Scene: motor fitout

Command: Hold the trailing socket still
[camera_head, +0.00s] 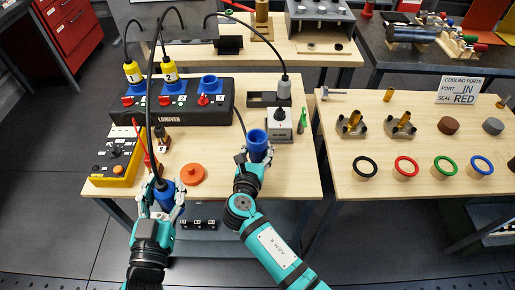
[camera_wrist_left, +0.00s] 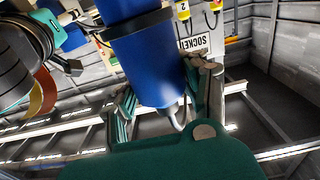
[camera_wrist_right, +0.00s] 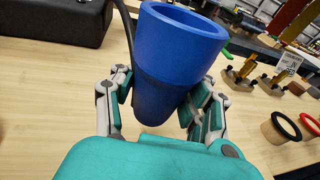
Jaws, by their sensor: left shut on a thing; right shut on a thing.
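The trailing socket (camera_head: 257,140) is a blue, open-topped cup with a darker lower body. In the right wrist view the socket (camera_wrist_right: 178,65) sits between both fingers, mouth up and slightly tilted. A black cable runs behind it. My left gripper (camera_head: 164,196) is shut on a blue connector (camera_head: 164,190) at the front left edge. In the left wrist view that connector (camera_wrist_left: 152,62) has a dark collar and sits between the fingers. Its far side is hidden.
A black panel (camera_head: 190,116) carries yellow plugs 1 and 2 and an empty blue socket (camera_head: 209,84). Black cables arch overhead. The right table (camera_head: 340,180) holds coloured rings.

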